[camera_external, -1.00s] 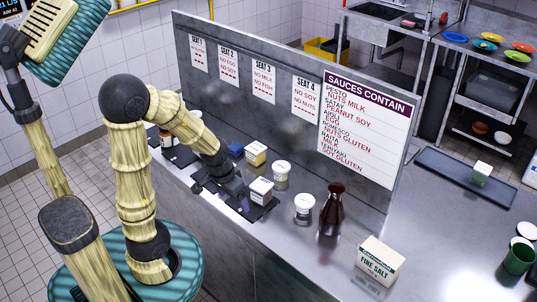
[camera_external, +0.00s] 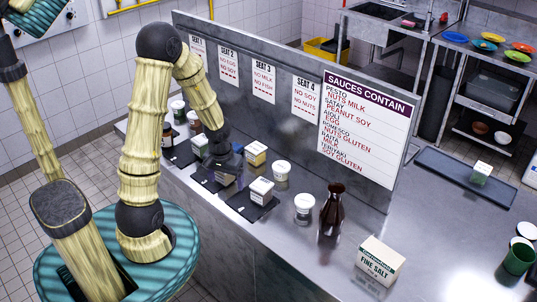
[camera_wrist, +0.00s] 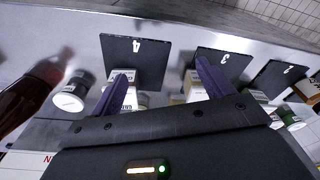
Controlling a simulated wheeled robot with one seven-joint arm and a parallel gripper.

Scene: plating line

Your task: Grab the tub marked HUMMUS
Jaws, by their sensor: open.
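Several lidded tubs stand on the steel counter, but I cannot read HUMMUS on any of them. In the external view one white-lidded tub (camera_external: 281,172) stands near the board and another (camera_external: 304,207) stands beside the dark bottle. A tub with a dark body and pale end (camera_wrist: 71,95) shows at the left of the wrist view. My gripper (camera_external: 226,180) is low over the counter near the dark mats; its fingers (camera_wrist: 163,82) are open with a gap between them. A box and another tub are partly hidden behind the left finger in the wrist view.
Dark numbered mats, including mat 4 (camera_wrist: 150,65) and mat 3 (camera_wrist: 235,62), lie along the counter. White boxes (camera_external: 261,191) stand on or beside them. A dark bottle (camera_external: 332,212) and a FINE SALT box (camera_external: 380,262) stand to the right. The upright board (camera_external: 265,60) backs the counter.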

